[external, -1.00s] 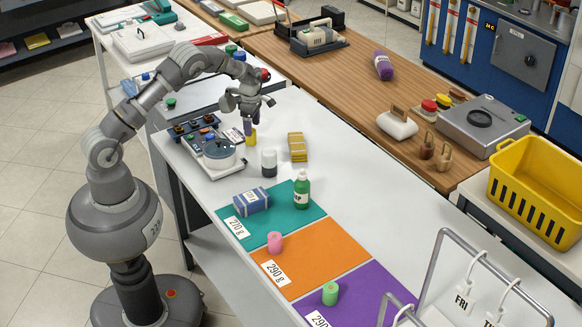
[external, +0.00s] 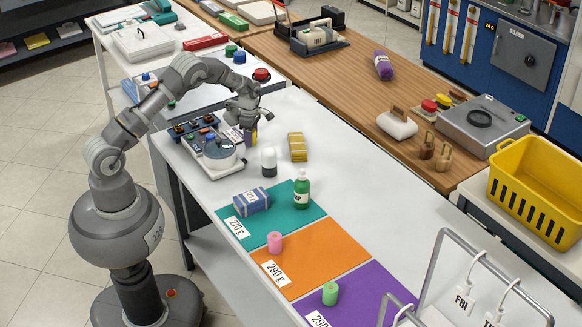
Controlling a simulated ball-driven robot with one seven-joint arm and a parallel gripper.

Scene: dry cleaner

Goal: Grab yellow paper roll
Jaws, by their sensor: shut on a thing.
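The fingers cover most of the roll. A small purple item (external: 254,128) shows right at the fingers; its exact contact with the roll cannot be made out.
A white-capped jar (external: 269,162) and a yellow bundle (external: 298,147) stand close by on the right. A green bottle (external: 302,189) and blue packet (external: 251,201) are on the teal mat (external: 277,231). Pink (external: 275,242) and green (external: 330,293) rolls stand further front.

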